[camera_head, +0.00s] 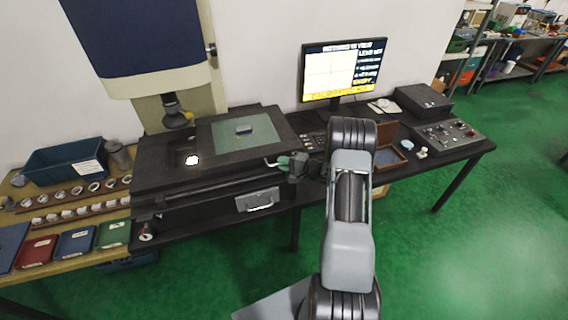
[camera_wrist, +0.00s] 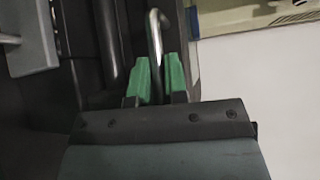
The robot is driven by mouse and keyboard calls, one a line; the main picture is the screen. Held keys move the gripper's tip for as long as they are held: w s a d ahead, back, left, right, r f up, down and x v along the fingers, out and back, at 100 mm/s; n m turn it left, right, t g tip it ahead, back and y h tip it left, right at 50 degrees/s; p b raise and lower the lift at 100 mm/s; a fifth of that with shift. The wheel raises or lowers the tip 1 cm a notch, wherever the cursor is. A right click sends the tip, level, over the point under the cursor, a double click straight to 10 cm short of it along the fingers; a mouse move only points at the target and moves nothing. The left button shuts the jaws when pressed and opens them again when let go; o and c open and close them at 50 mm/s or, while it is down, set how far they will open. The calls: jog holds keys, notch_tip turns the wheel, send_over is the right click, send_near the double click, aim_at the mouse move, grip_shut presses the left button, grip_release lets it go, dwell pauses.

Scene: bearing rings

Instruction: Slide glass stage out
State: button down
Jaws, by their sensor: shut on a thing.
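The glass stage (camera_head: 267,134) is a greenish translucent plate set in the dark top of the measuring machine (camera_head: 165,182). A small dark block (camera_head: 244,129) lies on it. My gripper (camera_head: 283,162) is at the right side of the machine, by the stage's front right corner. In the wrist view its green fingers (camera_wrist: 160,78) are shut on a bent metal bar handle (camera_wrist: 155,30). Where the handle joins the stage is hard to see.
The blue-covered column (camera_head: 140,45) stands behind the stage, with a lens head (camera_head: 175,112) above a bright spot left of the glass. A monitor (camera_head: 343,72), wooden box (camera_head: 388,140) and control panel (camera_head: 450,134) stand to the right. Ring racks (camera_head: 75,198) are at left.

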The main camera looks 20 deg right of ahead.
dwell(0.3)
jog(key=c, duration=1.1)
grip_release()
jog(key=shift+d, duration=0.15)
jog(key=shift+c, duration=0.2)
